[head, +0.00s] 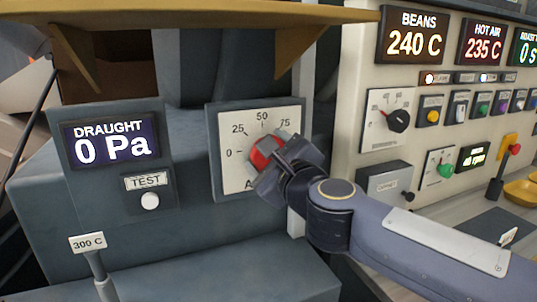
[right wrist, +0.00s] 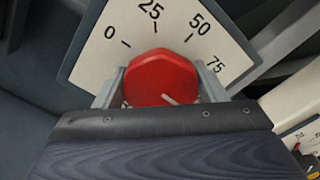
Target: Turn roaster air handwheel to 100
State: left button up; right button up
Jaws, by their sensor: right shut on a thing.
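The roaster air handwheel is a red knob (head: 265,152) on a white dial plate (head: 234,178) marked 0, 25, 50 and 75. The 100 mark is hidden behind my right gripper (head: 282,162). In the right wrist view the red knob (right wrist: 160,78) sits between my two fingers, which are shut on its sides. A short white mark shows on the knob's near side, towards the lower right in that view. I cannot read its exact value. The lower right of the dial plate (right wrist: 92,70) is covered by my gripper. My left gripper is not in view.
A draught display (head: 110,140) reads 0 Pa, with a test button (head: 150,201) below it. A pale control panel (head: 352,128) with displays and knobs stands right of the dial, close to my right arm. A brown shelf (head: 190,12) overhangs above.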

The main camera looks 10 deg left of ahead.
jog(key=shift+f, duration=0.1)
jog(key=o, duration=1)
jog(key=shift+v, duration=3.9)
